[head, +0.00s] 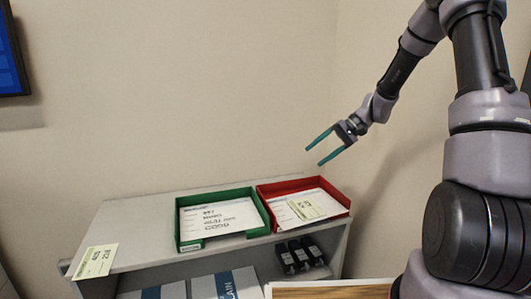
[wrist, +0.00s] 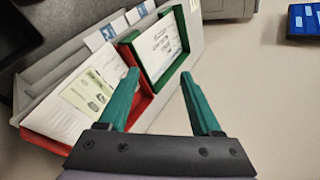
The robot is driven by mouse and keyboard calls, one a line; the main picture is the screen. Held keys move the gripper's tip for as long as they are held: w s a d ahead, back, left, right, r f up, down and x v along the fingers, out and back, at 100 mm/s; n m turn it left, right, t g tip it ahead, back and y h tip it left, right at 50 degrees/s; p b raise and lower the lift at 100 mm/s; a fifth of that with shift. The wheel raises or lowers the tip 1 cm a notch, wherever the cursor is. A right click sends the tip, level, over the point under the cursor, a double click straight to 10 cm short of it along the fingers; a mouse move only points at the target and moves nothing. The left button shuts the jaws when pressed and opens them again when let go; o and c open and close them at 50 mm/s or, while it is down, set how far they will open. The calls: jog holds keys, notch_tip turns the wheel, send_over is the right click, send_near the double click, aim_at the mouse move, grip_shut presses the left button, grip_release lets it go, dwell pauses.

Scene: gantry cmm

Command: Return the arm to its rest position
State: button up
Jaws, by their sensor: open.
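My gripper (head: 320,149) is open and empty, its two teal fingers spread apart in the air above and to the right of the red tray. It also shows in the wrist view (wrist: 165,95), with nothing between the fingers. My arm comes in from the right side of the head view, bent at the elbow and clear of the shelf.
A grey shelf (head: 125,212) carries a green tray (head: 262,213) with papers and a red tray (head: 345,205) with papers and a yellowish card (head: 307,205). Another card (head: 95,261) lies on its left end.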

jog(key=s+d+r+m+t+h, duration=0.1)
jog(key=s+d+r+t+h, duration=0.2)
jog(key=s+r, duration=0.7)
jog(key=s+d+r+m+t+h, duration=0.1)
jog(key=s+d+r+t+h, duration=0.3)
jog(key=s+r, duration=0.7)
jog(key=s+h, duration=0.1)
jog(key=s, duration=0.3)
jog(key=shift+t, duration=0.4)
